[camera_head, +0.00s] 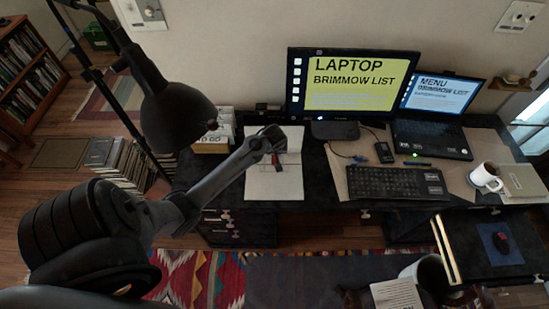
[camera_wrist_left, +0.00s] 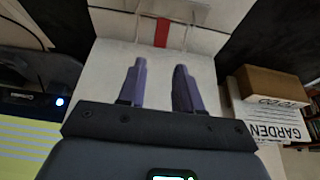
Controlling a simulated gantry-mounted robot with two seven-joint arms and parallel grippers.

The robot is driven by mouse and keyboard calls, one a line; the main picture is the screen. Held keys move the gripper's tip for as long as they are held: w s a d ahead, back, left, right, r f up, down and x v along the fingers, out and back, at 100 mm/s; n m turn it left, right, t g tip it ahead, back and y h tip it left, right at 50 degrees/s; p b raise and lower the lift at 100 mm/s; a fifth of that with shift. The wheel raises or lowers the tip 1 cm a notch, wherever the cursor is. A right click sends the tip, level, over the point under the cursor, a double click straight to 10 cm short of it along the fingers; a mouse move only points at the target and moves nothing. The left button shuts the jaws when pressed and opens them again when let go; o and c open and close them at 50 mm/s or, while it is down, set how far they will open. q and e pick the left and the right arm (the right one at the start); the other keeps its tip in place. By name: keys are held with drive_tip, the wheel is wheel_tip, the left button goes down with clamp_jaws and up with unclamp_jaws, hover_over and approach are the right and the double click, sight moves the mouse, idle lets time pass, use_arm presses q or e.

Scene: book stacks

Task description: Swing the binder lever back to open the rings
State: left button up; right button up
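An open white binder or folder (camera_head: 274,183) lies on the dark desk, left of the monitor, with its far part behind my arm. It also shows in the left wrist view (camera_wrist_left: 104,78), with a red strip (camera_wrist_left: 161,33) across it and thin pale wire-like lines beside the strip. I cannot tell from these frames whether the rings are shut or which part is the lever. My left gripper (camera_head: 275,150) is over the binder. In the wrist view its two purple fingers (camera_wrist_left: 161,68) are apart, with nothing between them, pointing toward the red strip. My right gripper is not in view.
The monitor (camera_head: 345,82), laptop (camera_head: 432,138), keyboard (camera_head: 395,183) and white mug (camera_head: 485,177) stand to the right. A black lamp (camera_head: 178,115) and a book box (camera_head: 211,148) are on the left. A small dark device (camera_head: 384,152) lies near the monitor.

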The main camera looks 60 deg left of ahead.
sight(274, 156)
use_arm(q)
drive_tip(key=b+x, duration=0.2)
drive_tip(key=x, duration=0.7)
drive_tip(key=shift+f, duration=0.15)
drive_tip(key=shift+c, duration=0.5)
clamp_jaws()
drive_tip(key=shift+w+a+h+p, duration=0.1)
drive_tip(key=shift+a+h+p, duration=0.15)
drive_tip(key=shift+p, duration=0.2)
drive_tip(key=shift+w+f+g+h, duration=0.1)
drive_tip(key=shift+g+h, duration=0.15)
drive_tip(key=shift+g, duration=0.05)
drive_tip(key=shift+a+f+h, duration=0.15)
drive_tip(key=shift+f+h, duration=0.05)
drive_tip(key=shift+h, duration=0.2)
drive_tip(key=shift+o, duration=0.5)
unclamp_jaws()
